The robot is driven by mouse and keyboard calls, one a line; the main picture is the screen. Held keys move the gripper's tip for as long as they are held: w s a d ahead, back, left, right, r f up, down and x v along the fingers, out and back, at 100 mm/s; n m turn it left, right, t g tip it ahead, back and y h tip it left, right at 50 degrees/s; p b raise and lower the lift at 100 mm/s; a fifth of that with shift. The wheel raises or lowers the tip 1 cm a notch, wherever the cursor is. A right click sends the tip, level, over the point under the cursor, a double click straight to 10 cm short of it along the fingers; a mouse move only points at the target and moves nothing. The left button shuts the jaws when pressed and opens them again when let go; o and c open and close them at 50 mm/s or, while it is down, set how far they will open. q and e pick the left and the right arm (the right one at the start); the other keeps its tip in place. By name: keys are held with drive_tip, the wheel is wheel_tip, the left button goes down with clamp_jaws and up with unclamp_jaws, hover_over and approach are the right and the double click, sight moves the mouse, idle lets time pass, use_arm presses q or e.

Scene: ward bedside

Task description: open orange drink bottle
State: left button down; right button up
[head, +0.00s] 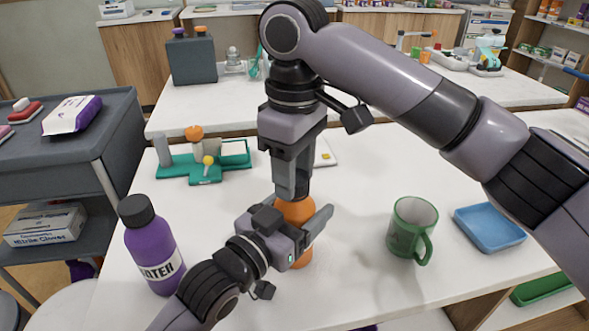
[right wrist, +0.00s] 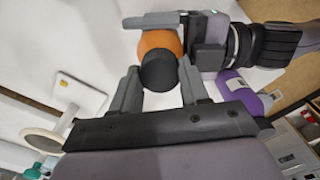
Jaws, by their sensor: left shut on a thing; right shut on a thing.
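The orange drink bottle (head: 295,211) stands upright on the white table in the middle of the head view. My left gripper (head: 303,232) comes in from the front left and is shut around its body, hiding part of it. My right gripper (head: 293,186) points straight down from above and is shut on the bottle's top. In the right wrist view the dark cap (right wrist: 160,72) sits between my right gripper's fingers (right wrist: 160,88), with the orange body (right wrist: 157,42) behind it. The cap appears to be still on the bottle; I cannot tell whether it has turned.
A purple water bottle (head: 153,250) stands left of my left arm. A green mug (head: 411,229) and a blue tray (head: 489,228) are on the right. A green stand with small items (head: 205,172) is at the back left. The table between bottle and mug is clear.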

drive_tip(key=n, duration=0.6)
drive_tip(key=shift+s+n, duration=0.1)
drive_tip(key=shift+n, duration=0.2)
drive_tip(key=n, duration=2)
drive_tip(key=shift+r, duration=0.1)
drive_tip(key=shift+r, duration=0.25)
drive_tip(key=shift+r, duration=0.85)
